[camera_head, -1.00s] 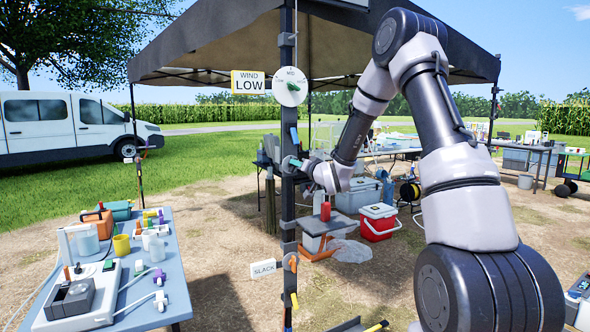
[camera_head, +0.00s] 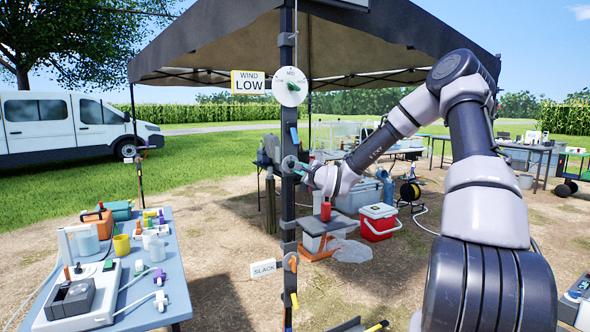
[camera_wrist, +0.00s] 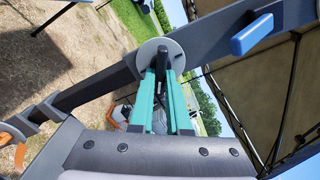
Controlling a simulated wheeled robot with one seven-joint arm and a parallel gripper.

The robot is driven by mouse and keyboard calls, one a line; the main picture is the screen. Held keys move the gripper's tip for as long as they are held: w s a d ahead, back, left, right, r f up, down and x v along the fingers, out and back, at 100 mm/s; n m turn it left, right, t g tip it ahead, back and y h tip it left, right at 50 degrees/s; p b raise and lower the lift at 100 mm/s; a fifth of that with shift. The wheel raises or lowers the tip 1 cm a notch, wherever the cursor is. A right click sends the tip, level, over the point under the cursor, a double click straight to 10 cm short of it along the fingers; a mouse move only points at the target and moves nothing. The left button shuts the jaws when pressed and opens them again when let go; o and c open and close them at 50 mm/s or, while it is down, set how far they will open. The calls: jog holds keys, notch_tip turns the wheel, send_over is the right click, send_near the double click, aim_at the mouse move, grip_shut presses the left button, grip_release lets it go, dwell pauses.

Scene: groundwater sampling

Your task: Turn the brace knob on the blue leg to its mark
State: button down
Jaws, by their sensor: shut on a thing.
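The dark tent leg (camera_head: 288,210) stands upright in the middle of the head view. It carries a blue tab (camera_head: 294,136), also large at the upper right of the wrist view (camera_wrist: 252,34). Just below the tab a round grey disc (camera_head: 289,163) faces me. In the wrist view a dark knob handle (camera_wrist: 162,58) stands out from this disc (camera_wrist: 148,57). My gripper (camera_wrist: 166,72) has its teal fingers shut on the handle, one on each side. In the head view my gripper (camera_head: 298,165) reaches the disc from the right. The knob's mark cannot be made out.
Above is a white dial (camera_head: 290,86) with a green pointer, beside a WIND LOW sign (camera_head: 248,82). Below are an orange knob (camera_head: 292,262), a SLACK sign (camera_head: 263,268) and a yellow tab (camera_head: 294,300). A cluttered table (camera_head: 177,292) stands left; a red cooler (camera_head: 379,228) sits behind right.

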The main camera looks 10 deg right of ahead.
jog(key=shift+m, duration=0.3)
jog(key=m, duration=1.1)
jog(key=shift+s+a+f, duration=0.15)
jog(key=shift+a, duration=0.25)
jog(key=c, duration=0.8)
grip_release()
jog(key=shift+s, duration=0.1)
jog(key=v, duration=1)
jog(key=shift+s, duration=0.3)
